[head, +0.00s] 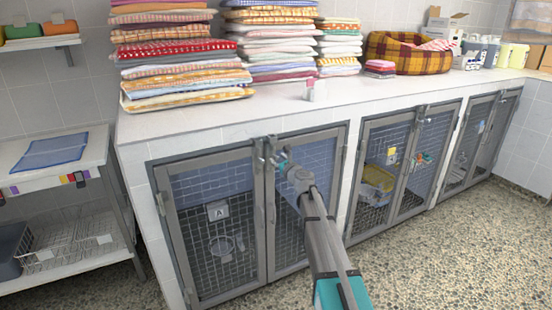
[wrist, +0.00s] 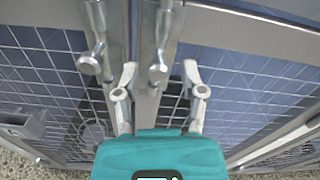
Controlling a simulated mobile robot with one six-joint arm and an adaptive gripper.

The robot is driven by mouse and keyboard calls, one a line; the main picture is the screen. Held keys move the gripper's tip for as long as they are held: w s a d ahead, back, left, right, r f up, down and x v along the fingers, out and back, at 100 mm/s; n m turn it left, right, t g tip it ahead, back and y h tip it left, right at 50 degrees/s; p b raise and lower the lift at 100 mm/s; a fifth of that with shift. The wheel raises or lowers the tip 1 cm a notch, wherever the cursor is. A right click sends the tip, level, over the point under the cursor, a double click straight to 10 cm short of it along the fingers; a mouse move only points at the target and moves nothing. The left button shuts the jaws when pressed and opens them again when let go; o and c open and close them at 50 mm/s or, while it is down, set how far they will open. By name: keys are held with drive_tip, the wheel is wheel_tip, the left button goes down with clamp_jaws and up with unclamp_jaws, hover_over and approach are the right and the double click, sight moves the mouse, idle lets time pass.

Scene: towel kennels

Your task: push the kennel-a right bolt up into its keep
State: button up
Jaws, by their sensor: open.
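Kennel A has two mesh doors below the counter and an "A" plate (head: 218,211) on its left door. Its right bolt (wrist: 163,40) is a grey metal rod with a round knob (wrist: 158,72), at the top of the right door beside the centre gap. The left bolt (wrist: 97,35) hangs beside it on the left door. My gripper (wrist: 160,70) is open, its fingertips either side of the right bolt's knob in the wrist view, with gaps showing. In the head view my gripper (head: 283,158) is at the door tops. Whether the bolt sits in its keep is unclear.
A second kennel (head: 400,165) with a yellow item inside stands to the right. A shelf unit (head: 60,185) stands left. The pebbled floor (head: 440,260) in front is clear.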

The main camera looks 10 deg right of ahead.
drive_tip(key=v, duration=0.9)
drive_tip(key=shift+s, duration=0.15)
drive_tip(key=s+a+f+n+g+y, duration=0.1)
drive_tip(key=s+a+f+n+g, duration=0.45)
drive_tip(key=s+n, duration=0.35)
drive_tip(key=s+a+f+n+g+y, duration=0.1)
drive_tip(key=s+a+f+n+g, duration=0.3)
drive_tip(key=s+f+n, duration=0.45)
drive_tip(key=s+d+f+n+g+h, duration=0.2)
drive_tip(key=s+d+n+g+h, duration=0.15)
drive_tip(key=s+n, duration=0.35)
drive_tip(key=s+d+f+n+g+h, duration=0.2)
drive_tip(key=s+f+n+g+h, duration=0.15)
drive_tip(key=s+n, duration=0.4)
wheel_tip(320, 180, up, 26)
drive_tip(key=s+m+p, duration=0.1)
drive_tip(key=p, duration=2.4)
drive_tip(key=shift+s+d+m+g+h, duration=0.25)
drive_tip(key=shift+s+m+g+h, duration=0.05)
drive_tip(key=shift+s+m+g, duration=0.1)
